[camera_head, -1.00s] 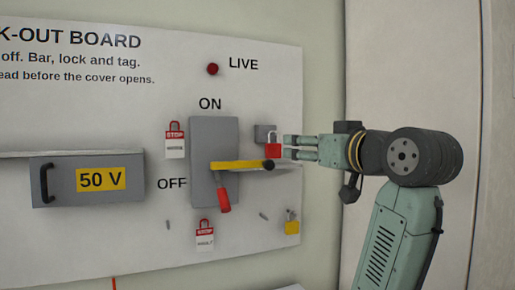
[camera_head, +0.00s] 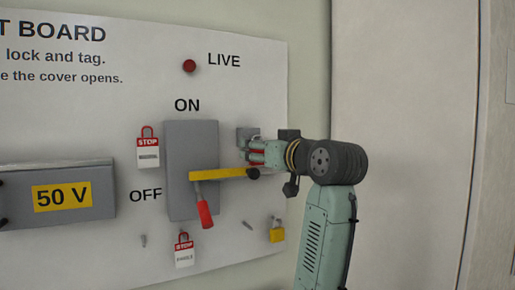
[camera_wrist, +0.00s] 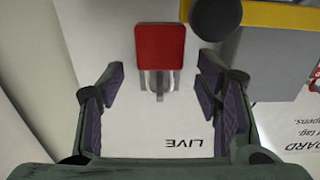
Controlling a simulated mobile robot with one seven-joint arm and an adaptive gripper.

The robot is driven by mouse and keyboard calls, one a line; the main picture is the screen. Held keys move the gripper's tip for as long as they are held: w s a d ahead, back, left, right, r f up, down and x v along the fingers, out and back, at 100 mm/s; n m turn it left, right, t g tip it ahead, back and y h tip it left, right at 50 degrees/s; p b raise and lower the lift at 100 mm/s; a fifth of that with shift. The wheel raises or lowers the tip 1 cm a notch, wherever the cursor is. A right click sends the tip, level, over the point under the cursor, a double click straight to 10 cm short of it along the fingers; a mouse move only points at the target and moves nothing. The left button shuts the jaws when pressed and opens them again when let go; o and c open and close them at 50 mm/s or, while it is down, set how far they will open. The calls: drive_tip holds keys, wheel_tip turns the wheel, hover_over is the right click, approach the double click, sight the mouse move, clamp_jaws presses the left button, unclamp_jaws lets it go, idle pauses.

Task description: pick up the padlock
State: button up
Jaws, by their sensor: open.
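A red padlock (camera_wrist: 160,46) with a grey shackle lies ahead of my gripper (camera_wrist: 162,80) in the wrist view, in line with the gap between the fingers. My gripper is open, with one finger on each side and space between each finger and the padlock.
The yellow bar (camera_head: 222,174) of the grey switch box (camera_head: 180,150) ends in a black knob (camera_head: 253,174) just below my gripper. A yellow padlock (camera_head: 277,235) and two STOP tags hang on the board. The wall to the right is clear.

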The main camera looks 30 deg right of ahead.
drive_tip(key=shift+w, duration=1.2)
drive_tip(key=shift+d, duration=0.1)
drive_tip(key=shift+c, duration=0.5)
drive_tip(key=c, duration=1.2)
